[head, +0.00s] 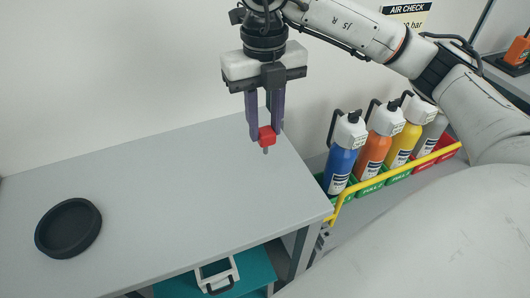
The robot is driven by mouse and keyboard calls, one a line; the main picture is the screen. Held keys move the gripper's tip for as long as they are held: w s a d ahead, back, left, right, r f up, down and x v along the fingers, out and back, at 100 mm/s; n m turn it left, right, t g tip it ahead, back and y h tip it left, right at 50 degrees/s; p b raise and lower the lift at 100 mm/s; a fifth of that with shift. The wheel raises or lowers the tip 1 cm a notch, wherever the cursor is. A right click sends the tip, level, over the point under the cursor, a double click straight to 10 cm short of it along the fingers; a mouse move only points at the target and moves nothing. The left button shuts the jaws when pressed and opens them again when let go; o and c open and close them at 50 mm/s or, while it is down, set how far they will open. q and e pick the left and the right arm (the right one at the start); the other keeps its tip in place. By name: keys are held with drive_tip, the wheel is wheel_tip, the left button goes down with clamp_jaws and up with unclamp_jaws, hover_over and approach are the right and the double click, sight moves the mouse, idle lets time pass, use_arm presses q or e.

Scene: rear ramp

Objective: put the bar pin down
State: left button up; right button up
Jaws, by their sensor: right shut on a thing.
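My right gripper (265,132) points down over the right part of the grey table (150,190). It is shut on the bar pin (267,137), which has a red block body and a short grey tip pointing down. The pin appears to be above the table top; the exact gap is hard to tell. The gripper fingers hide part of the pin. My left gripper is not in view.
A round black dish (68,228) sits on the table's left. Several coloured bottles (345,155) stand in a rack with a yellow rail (400,174) to the right. A teal shelf (256,268) with a white-framed item (216,272) is below. The table's middle is clear.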

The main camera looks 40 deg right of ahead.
sight(265, 151)
drive_tip(key=shift+f, duration=3.45)
drive_tip(key=shift+f, duration=0.25)
drive_tip(key=o, duration=1.1)
drive_tip(key=shift+r, duration=0.1)
drive_tip(key=shift+c, duration=0.2)
wheel_tip(265, 151, up, 12)
drive_tip(key=shift+r, duration=0.2)
